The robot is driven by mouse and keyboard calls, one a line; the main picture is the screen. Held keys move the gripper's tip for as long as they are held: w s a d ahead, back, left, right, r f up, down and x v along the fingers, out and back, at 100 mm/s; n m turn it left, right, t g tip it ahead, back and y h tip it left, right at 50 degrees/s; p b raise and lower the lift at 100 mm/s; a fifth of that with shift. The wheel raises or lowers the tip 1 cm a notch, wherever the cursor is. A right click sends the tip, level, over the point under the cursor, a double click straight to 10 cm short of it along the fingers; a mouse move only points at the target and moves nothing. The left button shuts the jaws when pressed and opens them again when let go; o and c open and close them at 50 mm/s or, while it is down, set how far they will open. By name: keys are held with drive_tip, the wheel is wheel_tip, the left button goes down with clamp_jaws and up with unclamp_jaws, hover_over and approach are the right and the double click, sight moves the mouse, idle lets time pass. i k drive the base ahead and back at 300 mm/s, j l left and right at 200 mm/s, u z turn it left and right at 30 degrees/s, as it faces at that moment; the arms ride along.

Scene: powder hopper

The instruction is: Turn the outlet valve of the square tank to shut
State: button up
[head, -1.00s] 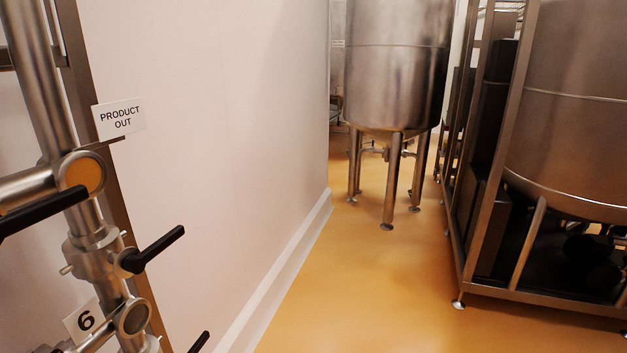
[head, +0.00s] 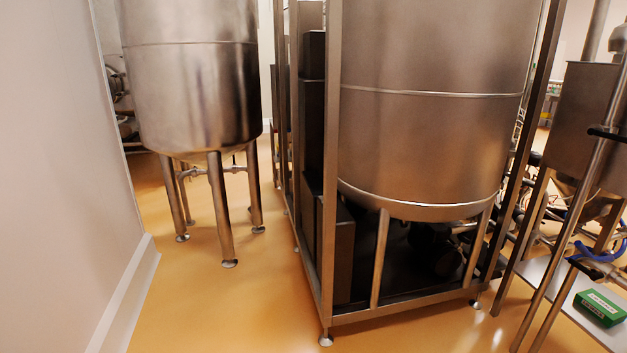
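A square-sided steel tank (head: 580,115) stands at the right edge of the head view, partly cut off by the frame. Pipework with a blue fitting (head: 598,256) shows below and in front of it. I cannot tell whether this is its outlet valve or how a valve there is set. My gripper is not in view.
A round tank on legs (head: 190,80) stands at the left, and a larger round tank (head: 430,110) sits in a steel frame (head: 400,313) in the middle. A green box (head: 602,305) lies at lower right. A white wall (head: 70,180) bounds the left. Yellow floor (head: 215,305) is clear in front.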

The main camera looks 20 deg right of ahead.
sight(594, 276)
drive_tip(key=i+z, duration=0.3)
drive_tip(key=i, duration=0.45)
drive_tip(key=i+j+z, duration=0.25)
drive_tip(key=i, duration=0.5)
drive_tip(key=i+l+z, duration=0.1)
drive_tip(key=i+z, duration=0.7)
drive_tip(key=z, duration=0.2)
drive_tip(key=i+j+z, duration=0.3)
drive_tip(key=z, duration=0.2)
drive_tip(key=i, duration=0.1)
